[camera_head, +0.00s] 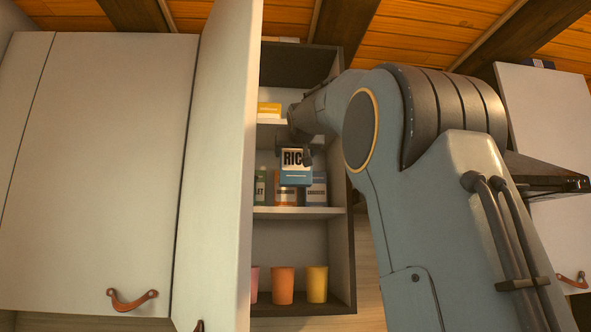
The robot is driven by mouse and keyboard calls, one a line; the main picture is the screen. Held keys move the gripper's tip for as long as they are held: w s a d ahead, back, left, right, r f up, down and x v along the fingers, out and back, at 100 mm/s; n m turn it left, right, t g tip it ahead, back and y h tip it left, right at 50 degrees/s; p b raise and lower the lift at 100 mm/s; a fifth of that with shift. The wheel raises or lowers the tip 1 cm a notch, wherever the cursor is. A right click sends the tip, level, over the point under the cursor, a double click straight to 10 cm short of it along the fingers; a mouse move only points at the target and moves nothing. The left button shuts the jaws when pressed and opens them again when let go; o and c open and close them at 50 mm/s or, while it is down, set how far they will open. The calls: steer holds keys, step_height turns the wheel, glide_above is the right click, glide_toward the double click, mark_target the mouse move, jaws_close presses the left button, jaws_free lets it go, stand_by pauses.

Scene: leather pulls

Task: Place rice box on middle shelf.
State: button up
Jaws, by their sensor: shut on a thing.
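The rice box (296,168), white above and blue below with "RIC" visible, is held upright in my gripper (293,151). My gripper is shut on it near its top, in front of the open cabinet's middle compartment. The middle shelf (300,213) is a pale board below the box. On it stand a green container (260,186), an orange and white box (285,197) and a blue and white box (317,191). The rice box partly covers these. I cannot tell how far inside the compartment the rice box is.
A yellow box (269,110) sits on the upper shelf (271,121). Pink (255,284), orange (283,285) and yellow (317,284) cups stand at the cabinet bottom. The open door (222,170) bounds the left side. My arm hides part of the cabinet's right side.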

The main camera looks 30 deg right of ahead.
mark_target(296, 171)
steer(key=shift+s+a+f, duration=0.1)
steer(key=shift+s+f, duration=0.1)
steer(key=shift+f, duration=0.75)
step_height(296, 171, down, 4)
steer(key=shift+f+b, duration=0.15)
steer(key=shift+b, duration=0.15)
steer(key=shift+w+f, duration=0.25)
steer(key=shift+f, duration=0.05)
steer(key=shift+f, duration=0.2)
steer(key=o, duration=1.4)
steer(key=shift+c, duration=0.2)
steer(key=shift+r, duration=0.15)
